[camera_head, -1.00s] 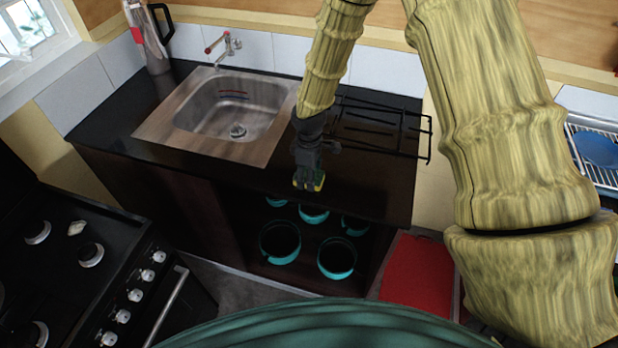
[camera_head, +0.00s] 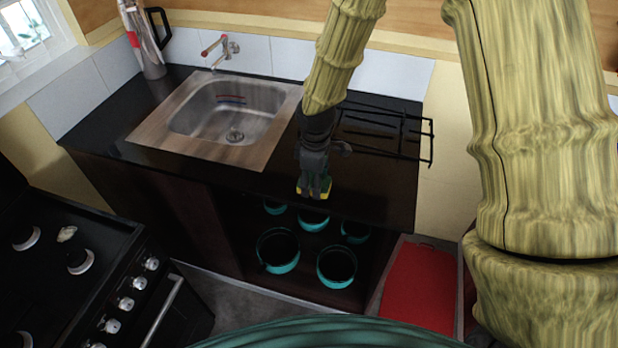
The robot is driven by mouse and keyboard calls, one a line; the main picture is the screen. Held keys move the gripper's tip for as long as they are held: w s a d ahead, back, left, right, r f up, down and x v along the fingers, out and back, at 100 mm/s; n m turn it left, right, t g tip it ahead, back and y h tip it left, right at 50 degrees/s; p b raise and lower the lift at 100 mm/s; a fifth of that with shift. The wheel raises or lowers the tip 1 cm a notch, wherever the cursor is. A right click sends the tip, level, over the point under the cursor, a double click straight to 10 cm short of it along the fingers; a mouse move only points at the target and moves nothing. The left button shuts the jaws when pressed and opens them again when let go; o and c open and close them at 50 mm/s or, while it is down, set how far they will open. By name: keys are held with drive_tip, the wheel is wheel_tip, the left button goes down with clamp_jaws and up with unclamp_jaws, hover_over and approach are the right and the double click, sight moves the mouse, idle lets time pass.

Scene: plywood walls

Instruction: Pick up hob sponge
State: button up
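A small pale tan lump (camera_head: 66,233), which may be the sponge, lies on the black hob (camera_head: 40,272) at the left, between the burners. It is too small to be sure what it is. My gripper (camera_head: 314,190) hangs over the front edge of the dark counter, far to the right of the hob and apart from the lump. It points down, with small yellow and green patches at its tips. I cannot tell whether these are its fingertips or something between them, nor whether the fingers are open.
A steel sink (camera_head: 222,115) is set in the counter (camera_head: 375,190), with a black wire rack (camera_head: 385,135) to its right. A flask (camera_head: 147,45) stands at the back left. Teal pots (camera_head: 278,250) sit on the shelf below. A red panel (camera_head: 420,285) is at the lower right.

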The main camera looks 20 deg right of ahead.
drive_tip(key=s+r+b, duration=0.1)
drive_tip(key=s+b, duration=0.2)
drive_tip(key=s, duration=0.8)
drive_tip(key=shift+d, duration=0.45)
